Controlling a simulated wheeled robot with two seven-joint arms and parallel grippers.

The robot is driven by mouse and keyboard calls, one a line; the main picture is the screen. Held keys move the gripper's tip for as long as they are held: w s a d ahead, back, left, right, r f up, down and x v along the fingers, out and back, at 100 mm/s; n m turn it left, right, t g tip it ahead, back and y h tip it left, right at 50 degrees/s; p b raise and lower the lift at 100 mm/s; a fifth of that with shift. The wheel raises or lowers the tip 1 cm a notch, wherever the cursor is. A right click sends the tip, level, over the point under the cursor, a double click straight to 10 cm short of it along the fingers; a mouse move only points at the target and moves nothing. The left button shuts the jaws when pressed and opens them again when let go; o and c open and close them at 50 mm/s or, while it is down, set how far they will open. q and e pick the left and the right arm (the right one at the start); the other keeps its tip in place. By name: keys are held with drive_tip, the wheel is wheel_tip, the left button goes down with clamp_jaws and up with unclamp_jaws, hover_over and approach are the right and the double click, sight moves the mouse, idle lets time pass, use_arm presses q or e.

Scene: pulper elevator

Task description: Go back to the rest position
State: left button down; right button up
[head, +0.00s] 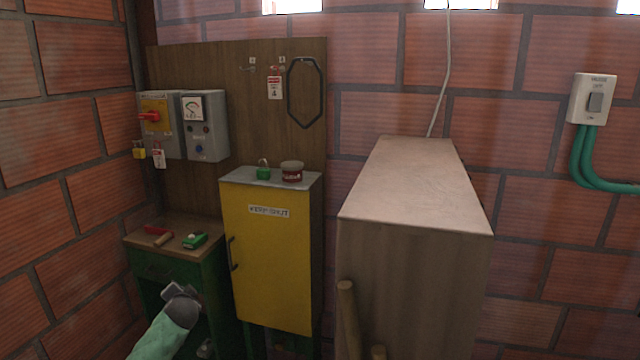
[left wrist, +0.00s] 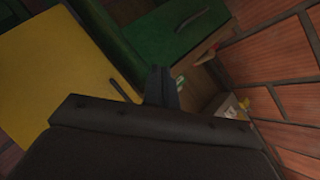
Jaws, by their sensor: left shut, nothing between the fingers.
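My left gripper (head: 180,291) shows low in the head view, in front of the green cabinet and left of the yellow cabinet. It is shut and empty. In the left wrist view its dark fingers (left wrist: 161,88) are together, pointing toward the green cabinet (left wrist: 178,28). The yellow cabinet (left wrist: 52,78) fills the left of that view. My right gripper is not in the head view.
The green cabinet (head: 165,262) bears red and green items. The yellow cabinet (head: 270,260) carries a green padlock (head: 263,172) and a red tin (head: 292,174). Grey electrical boxes (head: 204,125) hang behind. A tall wooden box (head: 415,275) stands right of centre.

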use_arm(q)
drive_tip(key=s+d+f+n+g+h, duration=0.1)
drive_tip(key=s+d+f+g+h, duration=0.15)
drive_tip(key=s+d, duration=0.7)
drive_tip(key=s+d+f+n+g+h, duration=0.15)
drive_tip(key=s+d+f, duration=0.3)
drive_tip(key=s, duration=1.05)
drive_tip(key=s+d+f+g+h, duration=0.25)
drive_tip(key=s+d, duration=0.55)
drive_tip(key=s, duration=0.5)
drive_tip(key=s+d+f+g, duration=0.1)
drive_tip(key=s+f, duration=0.2)
drive_tip(key=s, duration=0.4)
drive_tip(key=s+d+f+n+g, duration=0.1)
drive_tip(key=s+f+g, duration=0.1)
drive_tip(key=s, duration=0.5)
drive_tip(key=s+d+f+g, duration=0.1)
drive_tip(key=s+d+f, duration=0.1)
drive_tip(key=s+f, duration=0.3)
drive_tip(key=shift+s+g, duration=0.35)
drive_tip(key=shift+s, duration=0.7)
